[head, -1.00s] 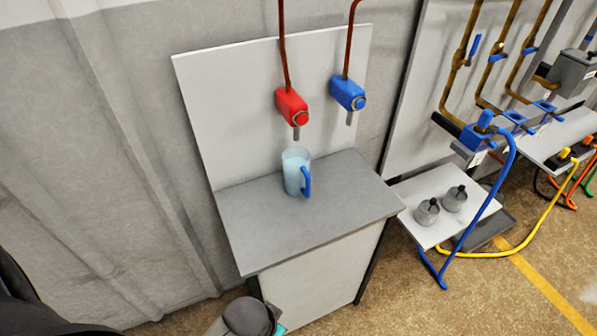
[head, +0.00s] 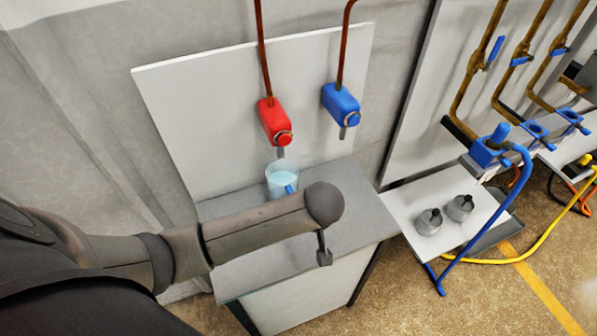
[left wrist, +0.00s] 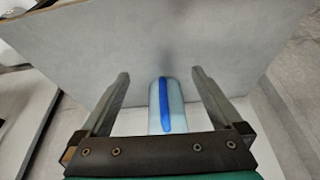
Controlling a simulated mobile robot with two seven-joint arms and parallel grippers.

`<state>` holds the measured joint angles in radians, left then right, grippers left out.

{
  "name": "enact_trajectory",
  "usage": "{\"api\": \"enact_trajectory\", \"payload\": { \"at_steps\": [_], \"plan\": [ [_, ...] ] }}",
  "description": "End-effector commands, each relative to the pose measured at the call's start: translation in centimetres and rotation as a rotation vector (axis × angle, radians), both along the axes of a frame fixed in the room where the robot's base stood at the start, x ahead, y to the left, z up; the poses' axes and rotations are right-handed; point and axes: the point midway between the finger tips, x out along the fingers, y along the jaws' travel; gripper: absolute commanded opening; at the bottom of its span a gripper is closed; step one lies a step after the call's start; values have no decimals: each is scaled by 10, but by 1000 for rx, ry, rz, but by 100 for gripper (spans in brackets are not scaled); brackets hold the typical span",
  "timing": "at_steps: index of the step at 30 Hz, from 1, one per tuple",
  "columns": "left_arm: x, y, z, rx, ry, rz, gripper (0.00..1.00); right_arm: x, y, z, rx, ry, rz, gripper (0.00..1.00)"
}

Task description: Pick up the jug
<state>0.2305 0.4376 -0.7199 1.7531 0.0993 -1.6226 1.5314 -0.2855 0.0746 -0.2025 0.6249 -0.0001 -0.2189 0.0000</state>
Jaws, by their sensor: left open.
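The jug (head: 281,176) is a pale translucent blue cup with a blue handle. It stands upright on the grey counter (head: 350,178), below the red tap. In the head view my left arm crosses in front of it and hides its lower part and most of the handle. In the left wrist view my left gripper (left wrist: 160,73) is open, one finger on each side of the jug (left wrist: 178,105) in the picture. The blue handle (left wrist: 164,105) faces the gripper. No finger visibly touches the jug; how far between the fingers it lies is unclear. My right gripper is not seen.
A red tap (head: 273,122) and a blue tap (head: 342,103) hang on the white back panel (head: 200,110) behind the counter. To the right, a low white shelf (head: 410,199) holds two grey weights. Blue and yellow hoses run beside it.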

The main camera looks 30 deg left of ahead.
Motion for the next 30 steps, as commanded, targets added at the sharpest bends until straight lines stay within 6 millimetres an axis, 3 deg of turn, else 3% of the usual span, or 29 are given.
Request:
{"api": "enact_trajectory", "payload": {
  "at_steps": [4, 12, 14, 24, 30],
  "plan": [
    [8, 11, -1, 13, -9, 37, 100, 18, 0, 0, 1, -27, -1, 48],
    [39, 47, -1, 13, -10, 41, 100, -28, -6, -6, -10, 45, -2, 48],
    [44, 53, -1, 12, -11, 40, 100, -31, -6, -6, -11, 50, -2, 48],
    [66, 79, -1, 13, -11, 40, 100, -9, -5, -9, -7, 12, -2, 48],
    [83, 99, -5, 11, -8, 38, 100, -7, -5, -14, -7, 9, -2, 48]
  ]
}}
